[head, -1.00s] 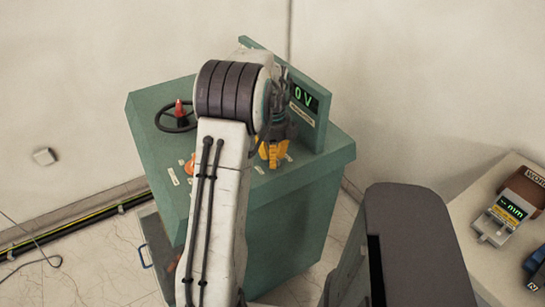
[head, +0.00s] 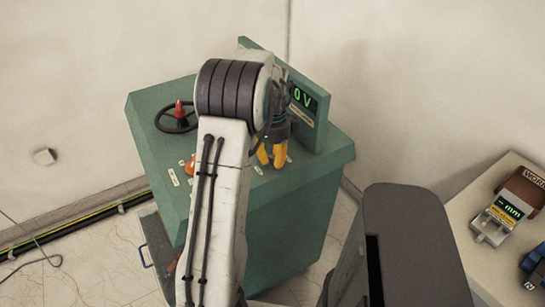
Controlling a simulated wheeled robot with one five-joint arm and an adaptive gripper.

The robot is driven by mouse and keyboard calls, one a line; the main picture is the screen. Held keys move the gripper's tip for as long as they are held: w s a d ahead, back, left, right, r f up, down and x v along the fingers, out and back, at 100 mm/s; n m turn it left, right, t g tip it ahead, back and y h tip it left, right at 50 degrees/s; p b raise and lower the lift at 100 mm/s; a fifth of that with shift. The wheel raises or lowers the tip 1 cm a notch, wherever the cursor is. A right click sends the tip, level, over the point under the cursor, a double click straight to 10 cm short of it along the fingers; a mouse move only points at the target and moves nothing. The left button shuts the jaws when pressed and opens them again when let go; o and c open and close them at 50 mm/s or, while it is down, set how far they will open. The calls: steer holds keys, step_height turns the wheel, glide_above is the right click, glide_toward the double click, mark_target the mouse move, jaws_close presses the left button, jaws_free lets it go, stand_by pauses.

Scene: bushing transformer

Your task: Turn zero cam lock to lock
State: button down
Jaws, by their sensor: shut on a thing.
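The green control cabinet (head: 305,185) stands at the middle, with a sloping top panel. My gripper (head: 271,156), with yellow fingers, points down at the panel below the display (head: 303,97), which reads 0 V. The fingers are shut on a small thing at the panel. I take it to be the zero cam lock, but the fingers hide it and its turn position cannot be seen. My arm covers the middle of the panel.
A black handwheel with a red knob (head: 179,109) is at the panel's upper left. An orange-red control (head: 190,166) sits beside my arm. A table (head: 465,270) at the right holds a meter (head: 497,220) and other items.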

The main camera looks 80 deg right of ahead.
mark_target(275, 158)
steer(key=n, duration=0.5)
steer(key=shift+s+n, duration=0.15)
steer(key=shift+n, duration=0.15)
steer(key=n, duration=0.4)
steer(key=shift+n+p, duration=0.35)
steer(key=shift+n, duration=0.05)
steer(key=shift+f+n, duration=0.1)
steer(key=shift+n, duration=0.2)
steer(key=c, duration=1.1)
jaws_free()
steer(key=shift+o, duration=0.2)
steer(key=shift+d, duration=0.1)
step_height(275, 158, up, 12)
steer(key=shift+s, duration=0.1)
